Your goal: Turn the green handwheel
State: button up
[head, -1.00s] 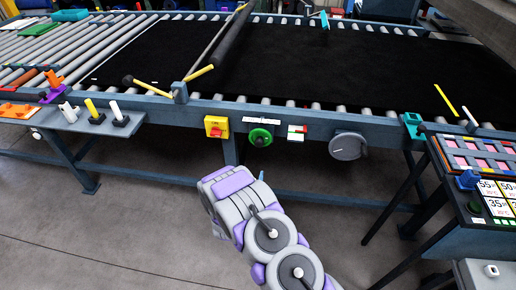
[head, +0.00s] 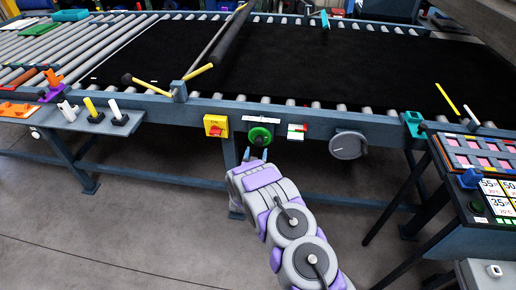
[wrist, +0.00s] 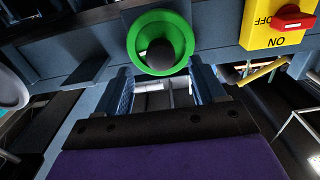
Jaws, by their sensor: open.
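The green handwheel (head: 259,137) is mounted on the blue front rail of the belt press, under a white label strip. In the wrist view the green handwheel (wrist: 142,28) shows as a thick green ring with a dark round knob or hub in it. My gripper (head: 254,154) is just below the handwheel in the head view. In the wrist view my gripper (wrist: 166,82) is open, its two blue fingers apart and pointing toward the wheel. The wheel's lower rim lies near the gap between the fingertips. I cannot tell whether they touch it. Nothing is held.
A yellow switch box (head: 216,126) with a red knob sits left of the handwheel. A grey round dial (head: 348,145) and a small red-green-white plate (head: 297,131) are to its right. A table leg (head: 231,158) stands below. The floor in front is clear.

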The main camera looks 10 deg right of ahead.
aim_at(258, 145)
jog(key=x, duration=0.3)
jog(key=shift+w+f, duration=0.2)
jog(key=shift+w, duration=0.15)
jog(key=shift+w+d+r, duration=0.1)
jog(key=shift+w+d, duration=0.1)
jog(key=shift+w, duration=0.1)
jog(key=c, duration=1.1)
